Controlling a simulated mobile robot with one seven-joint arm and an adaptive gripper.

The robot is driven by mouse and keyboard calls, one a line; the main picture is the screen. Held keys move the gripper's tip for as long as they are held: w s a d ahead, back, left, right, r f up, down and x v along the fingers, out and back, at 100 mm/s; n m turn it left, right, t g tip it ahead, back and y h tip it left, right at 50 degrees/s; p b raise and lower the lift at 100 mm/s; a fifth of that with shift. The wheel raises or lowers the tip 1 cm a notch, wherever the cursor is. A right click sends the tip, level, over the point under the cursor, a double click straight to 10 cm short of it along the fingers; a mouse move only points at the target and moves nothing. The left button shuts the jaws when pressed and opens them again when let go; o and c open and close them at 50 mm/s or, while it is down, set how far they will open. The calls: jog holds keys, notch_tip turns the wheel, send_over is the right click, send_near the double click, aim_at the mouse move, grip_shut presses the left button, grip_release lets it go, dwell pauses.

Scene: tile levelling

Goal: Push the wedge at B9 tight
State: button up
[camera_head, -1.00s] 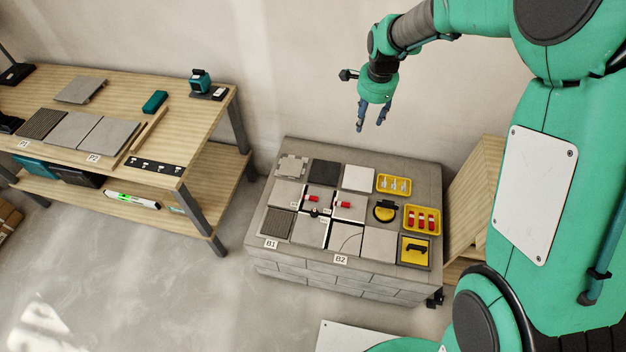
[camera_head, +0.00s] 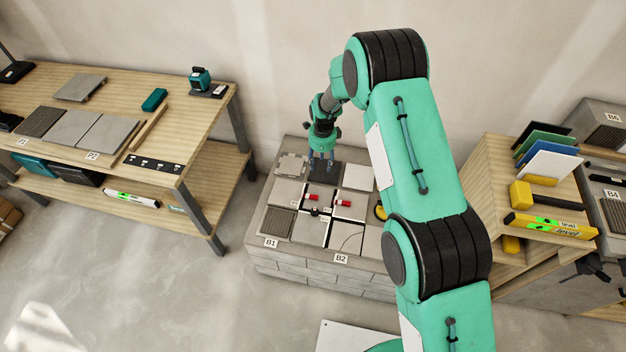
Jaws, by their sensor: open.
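Two small red wedges sit among the tiles on the grey block bench, one at the left (camera_head: 310,197) and one at the right (camera_head: 341,203). Small white tags lie near them, but they are too small to read, so I cannot tell which spot is B9. My gripper (camera_head: 322,162) points down with its fingers apart and empty. It is in front of or above the dark tile (camera_head: 322,174) at the back of the bench, behind the red wedges in the picture. Its exact height is hard to tell.
My arm hides the right part of the bench. A wooden table (camera_head: 200,130) with tiles stands left. A wooden rack (camera_head: 478,175) with coloured boards and a yellow level (camera_head: 550,225) stands right. Labels B1 (camera_head: 271,243) and B2 (camera_head: 341,258) mark the bench front.

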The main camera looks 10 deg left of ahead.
jog(key=m, duration=0.2)
send_over(313, 197)
notch_tip(313, 197, down, 10)
jog(key=shift+s+f, duration=0.1)
jog(key=shift+f, duration=0.1)
jog(key=shift+f, duration=0.1)
jog(key=shift+f+b, duration=1.4)
jog(key=shift+f, duration=5.4)
jog(key=shift+c, duration=0.5)
jog(key=c, duration=1.1)
jog(key=shift+o, duration=0.2)
